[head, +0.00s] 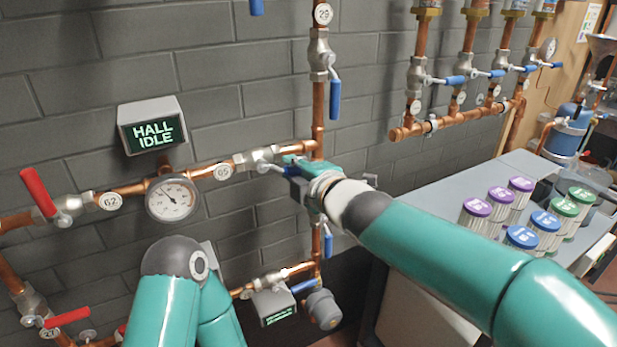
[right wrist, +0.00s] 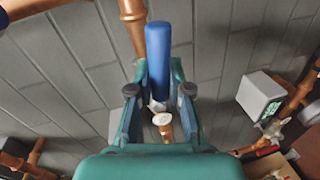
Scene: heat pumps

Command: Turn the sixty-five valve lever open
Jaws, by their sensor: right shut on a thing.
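The valve tagged 65 (head: 248,161) sits on the copper branch pipe, right of its round white tag (head: 223,171). Its lever's metal stem points right, roughly along the pipe, into my right gripper (head: 292,174). The gripper hides the handle in the head view. In the right wrist view, the blue lever handle (right wrist: 158,55) stands between the two fingers of my right gripper (right wrist: 159,98), which is shut on it. My left arm shows at the lower left of the head view, but its gripper is not visible.
A pressure gauge (head: 171,198) and the red-levered valve 62 (head: 40,195) are left on the same pipe. Valve 29's blue lever (head: 335,100) hangs above my right gripper. A HALL IDLE display (head: 152,126) is on the wall. Several lidded jars (head: 521,238) stand on the grey bench.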

